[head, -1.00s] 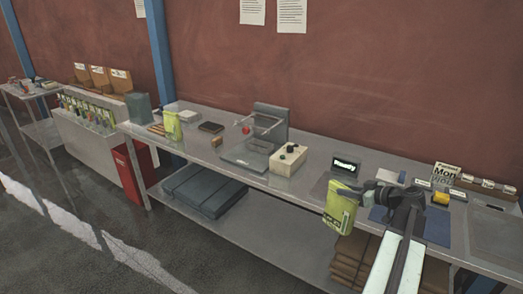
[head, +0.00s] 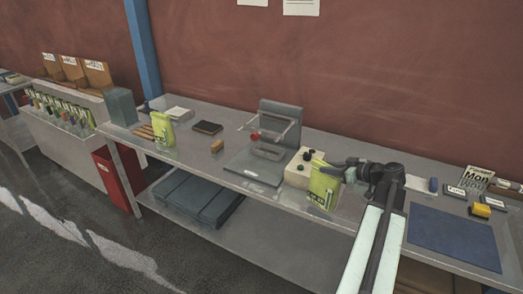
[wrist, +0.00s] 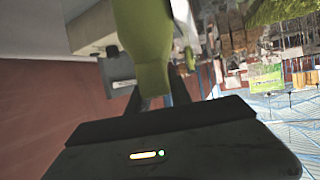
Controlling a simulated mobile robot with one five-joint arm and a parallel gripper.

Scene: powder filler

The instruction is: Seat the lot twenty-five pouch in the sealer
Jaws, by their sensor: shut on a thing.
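My gripper (head: 346,171) is shut on a yellow-green pouch (head: 323,186), held upright above the bench's front edge, just in front of the cream control box. The pouch also fills the upper middle of the wrist view (wrist: 147,38). Its label is too small to read. The sealer (head: 258,170), a grey plate with a raised frame, a back post and a red knob, stands to the left of my gripper. Its plate looks empty. A second yellow-green pouch (head: 160,133) stands at the left part of the bench.
The cream control box (head: 300,167) sits beside the sealer, partly behind the held pouch. A small brown block (head: 217,146) and a dark pad (head: 207,128) lie left of the sealer. A blue mat (head: 455,238) lies at right.

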